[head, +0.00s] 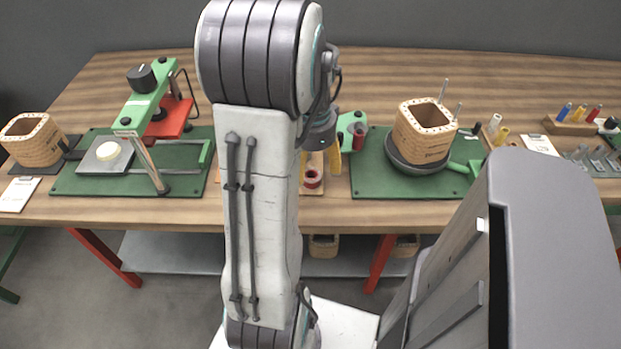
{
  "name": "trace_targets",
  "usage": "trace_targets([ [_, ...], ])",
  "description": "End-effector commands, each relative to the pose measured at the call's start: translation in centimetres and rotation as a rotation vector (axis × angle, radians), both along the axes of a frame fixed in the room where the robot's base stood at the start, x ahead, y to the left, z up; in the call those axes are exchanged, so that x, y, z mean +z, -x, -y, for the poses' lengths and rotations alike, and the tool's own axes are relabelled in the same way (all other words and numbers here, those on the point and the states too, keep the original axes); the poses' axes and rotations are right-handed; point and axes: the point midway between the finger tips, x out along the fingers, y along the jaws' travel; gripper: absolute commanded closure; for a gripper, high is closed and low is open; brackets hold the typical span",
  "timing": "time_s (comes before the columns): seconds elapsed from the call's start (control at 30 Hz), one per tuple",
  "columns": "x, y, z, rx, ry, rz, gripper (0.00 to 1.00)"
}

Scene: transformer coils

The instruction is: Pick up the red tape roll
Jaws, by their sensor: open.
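A yellow cylinder (334,158) stands close to the roll. A red spool (359,138) is on a green device (349,122) behind. A green-and-red press (150,100) stands left.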

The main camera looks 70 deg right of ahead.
Motion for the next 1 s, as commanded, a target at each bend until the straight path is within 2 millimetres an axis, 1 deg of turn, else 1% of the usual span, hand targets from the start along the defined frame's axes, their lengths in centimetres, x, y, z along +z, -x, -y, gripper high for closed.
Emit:
trace_targets([
  [0.03,-0.9,-0.2,-0.1,0.001,-0.006,-0.001,0.30],
  [0.23,-2.8,-0.2,0.0,0.000,-0.004,0.000,0.30],
  [0.4,-3.2,-0.2,0.0,0.001,-0.001,-0.001,0.30],
  [0.63,-3.2,-0.2,0.0,0.001,0.000,0.000,0.30],
  [1.0,-3.2,-0.2,0.0,0.001,0.000,0.000,0.63],
])
